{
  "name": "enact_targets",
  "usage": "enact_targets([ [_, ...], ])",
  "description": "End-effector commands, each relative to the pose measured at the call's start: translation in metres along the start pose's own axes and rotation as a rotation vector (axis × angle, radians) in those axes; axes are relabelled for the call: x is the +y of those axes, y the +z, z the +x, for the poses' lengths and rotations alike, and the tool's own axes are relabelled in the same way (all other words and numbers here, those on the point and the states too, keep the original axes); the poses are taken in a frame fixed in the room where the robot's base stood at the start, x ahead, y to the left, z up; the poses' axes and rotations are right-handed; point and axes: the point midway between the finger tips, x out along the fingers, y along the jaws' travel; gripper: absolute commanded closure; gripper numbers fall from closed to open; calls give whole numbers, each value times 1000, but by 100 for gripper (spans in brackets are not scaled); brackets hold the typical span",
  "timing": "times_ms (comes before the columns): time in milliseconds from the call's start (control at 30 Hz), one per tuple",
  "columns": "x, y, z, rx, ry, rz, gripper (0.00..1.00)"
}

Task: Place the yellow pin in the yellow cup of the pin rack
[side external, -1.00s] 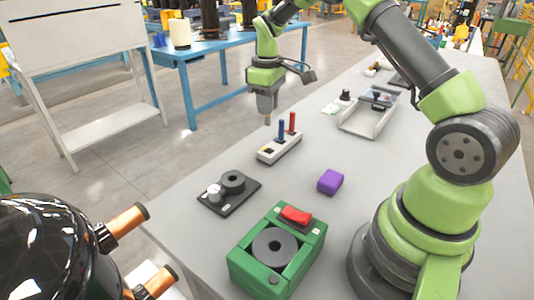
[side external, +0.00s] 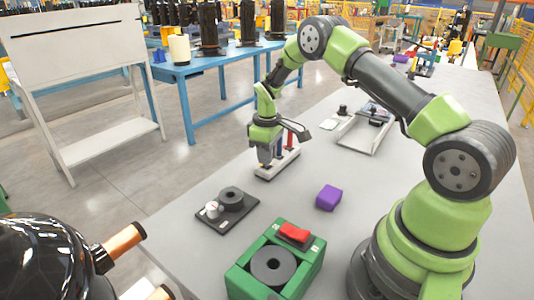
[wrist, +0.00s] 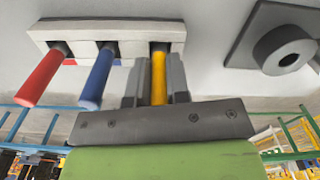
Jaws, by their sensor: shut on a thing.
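The pin rack (side external: 290,160) is a pale block on the grey table; the wrist view shows its three square cups in a row (wrist: 172,27). A red pin (wrist: 42,77) stands in one end cup and a blue pin (wrist: 98,77) in the middle cup. My gripper (side external: 266,164) is low over the near end of the rack. In the wrist view my gripper (wrist: 157,80) is shut on the yellow pin (wrist: 158,82), whose far end reaches into the other end cup. How deep it sits is hidden, as is that cup's colour.
A black plate with a dark ring and a white knob (side external: 227,209) lies in front of the rack. A purple block (side external: 329,197) is to the right, and a green fixture (side external: 243,272) nearer. A grey tray (side external: 352,135) stands farther back.

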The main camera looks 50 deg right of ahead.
Motion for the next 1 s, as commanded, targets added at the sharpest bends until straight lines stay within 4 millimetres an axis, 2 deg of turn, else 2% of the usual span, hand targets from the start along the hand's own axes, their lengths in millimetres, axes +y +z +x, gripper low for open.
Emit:
enact_targets([
  [33,0,0,2,-1,-1,0,100],
  [67,0,0,2,-1,-1,0,81],
  [167,0,0,2,-1,-1,0,58],
  [433,0,0,1,0,0,0,58],
  [567,0,-1,-8,2,1,0,58],
  [1000,0,0,-98,4,3,0,58],
])
